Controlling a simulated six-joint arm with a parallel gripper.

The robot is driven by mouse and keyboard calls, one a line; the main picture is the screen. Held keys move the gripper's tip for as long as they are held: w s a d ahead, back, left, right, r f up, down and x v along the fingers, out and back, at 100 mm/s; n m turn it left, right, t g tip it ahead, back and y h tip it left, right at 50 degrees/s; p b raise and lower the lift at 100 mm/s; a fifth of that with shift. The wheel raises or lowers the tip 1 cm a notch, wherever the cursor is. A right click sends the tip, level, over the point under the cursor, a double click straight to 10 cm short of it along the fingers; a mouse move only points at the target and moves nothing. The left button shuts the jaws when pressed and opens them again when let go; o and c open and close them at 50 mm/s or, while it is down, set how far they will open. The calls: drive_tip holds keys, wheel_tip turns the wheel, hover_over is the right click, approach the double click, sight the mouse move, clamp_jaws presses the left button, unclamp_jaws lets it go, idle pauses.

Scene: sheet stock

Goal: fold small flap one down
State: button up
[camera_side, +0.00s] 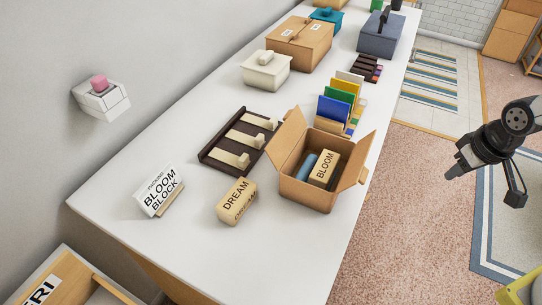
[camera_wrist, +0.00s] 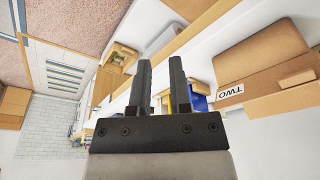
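An open cardboard box (camera_side: 305,195) stands on the white table, holding a cream block marked BLOOM (camera_side: 323,169) and a blue item (camera_side: 307,166). One flap (camera_side: 287,140) stands up at its left and another (camera_side: 356,163) leans outward at its right. No label saying one is readable on either flap. In the wrist view, cardboard with a TWO label (camera_wrist: 230,92) shows at the right. My gripper (camera_side: 457,163) is off the table's right side, clear of the box. In the wrist view my gripper (camera_wrist: 160,75) has its two fingers apart with nothing held between them.
The table's front left is clear.

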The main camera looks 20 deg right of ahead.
drive_tip(key=shift+w+a+r, duration=0.1)
drive_tip(key=shift+w, duration=0.35)
clamp_jaws()
drive_tip(key=w+a+r+n, duration=0.2)
drive_tip(key=w+a, duration=0.4)
drive_tip(key=w, duration=0.5)
drive_tip(key=w+a+r+n, duration=0.25)
drive_tip(key=w+a, duration=0.25)
drive_tip(key=w, duration=0.5)
drive_tip(key=w+a+r+n, duration=0.1)
drive_tip(key=w+a, duration=0.3)
drive_tip(key=a, duration=0.4)
drive_tip(key=w+a+n+g+y, duration=0.1)
drive_tip(key=w+a+n, duration=0.2)
drive_tip(key=a, duration=0.6)
drive_tip(key=shift+w+r, duration=0.4)
drive_tip(key=shift+w, duration=0.45)
